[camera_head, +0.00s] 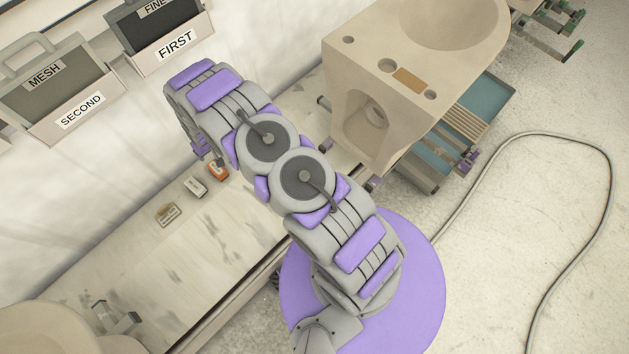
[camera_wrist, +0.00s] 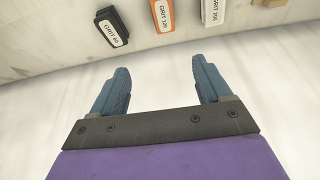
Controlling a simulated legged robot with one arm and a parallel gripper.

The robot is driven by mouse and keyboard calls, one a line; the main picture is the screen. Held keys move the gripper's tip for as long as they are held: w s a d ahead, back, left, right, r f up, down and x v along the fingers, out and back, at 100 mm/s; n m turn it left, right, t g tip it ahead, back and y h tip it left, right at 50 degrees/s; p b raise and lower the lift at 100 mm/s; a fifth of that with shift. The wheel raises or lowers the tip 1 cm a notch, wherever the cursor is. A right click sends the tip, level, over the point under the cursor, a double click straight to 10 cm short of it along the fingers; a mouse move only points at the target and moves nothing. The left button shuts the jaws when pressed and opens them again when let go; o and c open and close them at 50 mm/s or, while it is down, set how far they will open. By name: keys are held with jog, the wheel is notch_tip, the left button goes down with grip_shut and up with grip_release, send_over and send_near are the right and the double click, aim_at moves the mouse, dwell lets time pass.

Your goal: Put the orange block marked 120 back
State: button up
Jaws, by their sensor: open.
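The orange block marked GRIT 120 (camera_wrist: 163,15) lies on the pale bench, at the top middle of the wrist view and cut off by the frame edge. In the head view the orange block (camera_head: 217,169) is just below the end of my arm. My gripper (camera_wrist: 160,68) is open and empty. The orange block is beyond its fingertips, roughly in line with the gap between them, and apart from both fingers.
A black block marked GRIT 60 (camera_wrist: 112,27) lies left of the orange one. A white block (camera_wrist: 213,12) and a tan block (camera_wrist: 268,3) lie right. The bench (camera_head: 140,265) has free room. Labelled wall holders (camera_head: 82,108) hang above. A beige machine (camera_head: 370,110) stands right.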

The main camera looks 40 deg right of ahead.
jog(key=s+d+r+g, duration=0.15)
jog(key=s+r, duration=0.35)
jog(key=r, duration=0.5)
jog(key=s+d+r, duration=0.3)
jog(key=s+r, duration=0.2)
jog(key=r, duration=0.5)
jog(key=s+d+r+g, duration=0.15)
jog(key=s+r, duration=0.35)
jog(key=r, duration=0.5)
jog(key=s+d+r+g, duration=0.1)
jog(key=s+r, duration=0.3)
jog(key=s, duration=0.6)
jog(key=s+d+r+m, duration=0.1)
jog(key=s+d+r, duration=0.2)
jog(key=s, duration=0.8)
jog(key=s+d+r+m+g, duration=0.1)
jog(key=s+d+r, duration=0.1)
jog(key=s+r, duration=0.4)
jog(key=s, duration=0.5)
jog(key=shift+s+r+g+h, duration=0.25)
jog(key=shift+g+h, duration=0.05)
jog(key=shift+h, duration=0.1)
jog(key=shift+a, duration=0.1)
jog(key=shift+c, duration=0.4)
